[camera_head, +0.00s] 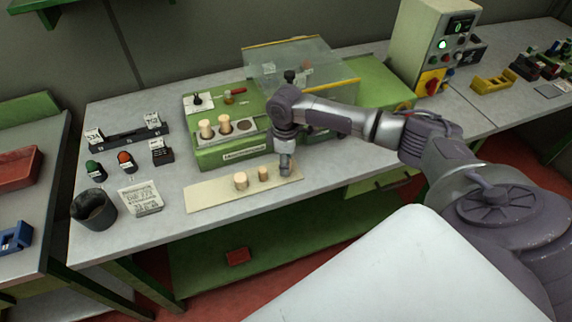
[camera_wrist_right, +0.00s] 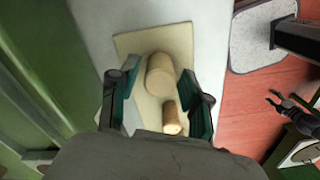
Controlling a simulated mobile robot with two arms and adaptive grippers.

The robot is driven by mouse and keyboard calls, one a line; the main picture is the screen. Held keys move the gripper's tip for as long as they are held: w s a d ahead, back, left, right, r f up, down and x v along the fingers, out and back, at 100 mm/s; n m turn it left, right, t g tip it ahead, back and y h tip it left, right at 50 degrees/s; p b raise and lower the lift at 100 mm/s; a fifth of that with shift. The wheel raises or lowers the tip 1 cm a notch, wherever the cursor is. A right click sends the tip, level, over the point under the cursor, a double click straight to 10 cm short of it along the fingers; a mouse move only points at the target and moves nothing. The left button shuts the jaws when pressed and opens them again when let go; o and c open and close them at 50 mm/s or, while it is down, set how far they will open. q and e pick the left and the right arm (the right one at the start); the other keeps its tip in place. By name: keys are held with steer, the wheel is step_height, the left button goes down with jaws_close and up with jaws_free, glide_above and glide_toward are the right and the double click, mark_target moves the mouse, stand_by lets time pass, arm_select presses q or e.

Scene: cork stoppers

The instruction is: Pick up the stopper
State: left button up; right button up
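Two pale cork stoppers stand apart on a beige board at the bench's front edge: a wider one (camera_head: 241,181) and a smaller one (camera_head: 263,173). My right gripper (camera_head: 285,170) points down over the board's (camera_head: 208,197) right end, just right of the smaller stopper. In the right wrist view, its two fingers are apart, and the wider stopper (camera_wrist_right: 160,72) and the smaller stopper (camera_wrist_right: 171,122) show between them, with nothing gripped. A dark two-pronged shape (camera_wrist_right: 288,104) at that view's right edge may be my left gripper; its state is unclear.
A green machine (camera_head: 205,158) behind the board holds two more corks (camera_head: 206,128) in its recesses. A clear cover (camera_head: 290,62) stands behind. A dark cup (camera_head: 94,208), a paper note (camera_head: 141,198) and round buttons (camera_head: 125,158) lie left. The board's left part is bare.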

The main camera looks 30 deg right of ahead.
steer(key=c, duration=0.4)
steer(key=shift+r, duration=0.15)
